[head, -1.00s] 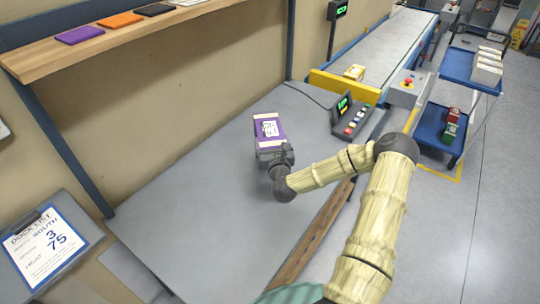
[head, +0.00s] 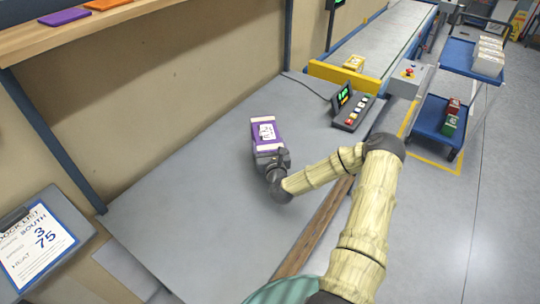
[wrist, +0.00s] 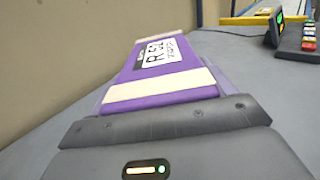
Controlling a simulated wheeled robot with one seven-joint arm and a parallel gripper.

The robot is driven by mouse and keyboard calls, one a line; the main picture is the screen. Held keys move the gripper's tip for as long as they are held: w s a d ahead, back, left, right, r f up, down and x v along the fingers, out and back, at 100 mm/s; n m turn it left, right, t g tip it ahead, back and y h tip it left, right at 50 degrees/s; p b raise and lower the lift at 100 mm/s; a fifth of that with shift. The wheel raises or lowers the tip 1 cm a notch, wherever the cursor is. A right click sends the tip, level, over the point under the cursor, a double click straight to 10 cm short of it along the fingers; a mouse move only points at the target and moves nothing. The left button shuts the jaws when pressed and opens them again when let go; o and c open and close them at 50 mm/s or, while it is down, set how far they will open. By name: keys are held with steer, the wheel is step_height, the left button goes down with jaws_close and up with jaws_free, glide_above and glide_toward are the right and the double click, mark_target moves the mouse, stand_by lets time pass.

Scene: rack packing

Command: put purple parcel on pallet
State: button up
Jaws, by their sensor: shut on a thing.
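The purple parcel (head: 267,132) has pale bands at its ends and a white label. My gripper (head: 268,157) is shut on its near end, over the grey table. In the wrist view the parcel (wrist: 160,68) stretches away from the gripper (wrist: 160,122), its label reading "R 52". I cannot tell whether the parcel touches the table. I cannot make out a pallet in these frames.
A control box with coloured buttons (head: 352,112) stands on the table (head: 190,205) to the right. Behind it a conveyor (head: 385,38) carries a yellow parcel (head: 353,63). A blue cart (head: 432,118) stands at right. The table's left part is clear.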

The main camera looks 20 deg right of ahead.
steer(key=shift+f, duration=1.15)
steer(key=shift+f+p, duration=0.35)
steer(key=shift+f, duration=1.5)
steer(key=shift+f, duration=0.15)
steer(key=o, duration=1.3)
